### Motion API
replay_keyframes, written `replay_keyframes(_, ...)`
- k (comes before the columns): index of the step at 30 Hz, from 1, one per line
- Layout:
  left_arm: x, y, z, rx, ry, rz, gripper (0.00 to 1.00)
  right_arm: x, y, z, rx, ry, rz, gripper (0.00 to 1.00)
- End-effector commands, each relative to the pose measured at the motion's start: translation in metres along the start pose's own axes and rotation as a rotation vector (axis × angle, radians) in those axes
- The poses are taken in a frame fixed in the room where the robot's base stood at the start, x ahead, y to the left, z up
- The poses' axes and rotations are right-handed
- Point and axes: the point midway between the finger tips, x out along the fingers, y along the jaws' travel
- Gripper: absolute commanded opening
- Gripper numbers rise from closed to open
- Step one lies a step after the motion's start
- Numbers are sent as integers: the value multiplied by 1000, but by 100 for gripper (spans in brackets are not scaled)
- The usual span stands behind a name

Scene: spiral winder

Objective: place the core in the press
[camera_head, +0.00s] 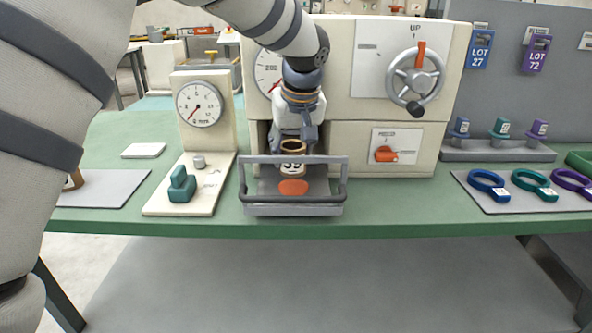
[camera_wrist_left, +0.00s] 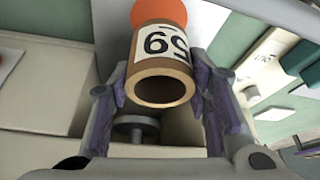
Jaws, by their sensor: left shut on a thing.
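The core (camera_head: 292,148) is a short brown tube with a white number label. My left gripper (camera_head: 291,138) is shut on it from above, in the opening of the cream press (camera_head: 375,105). In the left wrist view, the core (camera_wrist_left: 163,88) sits between the fingers of my left gripper (camera_wrist_left: 160,82), its hollow end facing the camera. The press tray (camera_head: 265,187) has an orange disc (camera_head: 293,187) and a grey guard bar (camera_head: 292,159) across its front. The core appears above and behind the disc; whether it touches the tray cannot be told. My right gripper is out of view.
A gauge stand (camera_head: 207,125) with a teal clamp is close on the left. The press has a handwheel (camera_head: 415,80) and an orange knob (camera_head: 386,154). Coloured rings lie on a grey mat (camera_head: 510,206) at right. A round metal part (camera_wrist_left: 136,128) is near the fingers.

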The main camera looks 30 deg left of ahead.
Motion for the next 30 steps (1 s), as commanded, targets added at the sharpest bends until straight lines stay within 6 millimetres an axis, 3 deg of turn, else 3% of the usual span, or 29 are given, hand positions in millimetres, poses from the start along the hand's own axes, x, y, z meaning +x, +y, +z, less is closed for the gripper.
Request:
replay_keyframes(6, 33, 0, 15, 1, -3, 0, 18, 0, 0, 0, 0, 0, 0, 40)
replay_keyframes(17, 38, 0, 16, 0, 1, 1, 18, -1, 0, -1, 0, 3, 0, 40)
replay_keyframes(18, 37, 0, 16, 0, 1, 2, 53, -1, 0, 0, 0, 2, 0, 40)
replay_keyframes(20, 37, 0, 16, 0, 0, 1, 64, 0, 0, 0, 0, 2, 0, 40)
replay_keyframes(30, 34, 0, 14, 0, 0, 3, 64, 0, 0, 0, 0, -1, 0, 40)
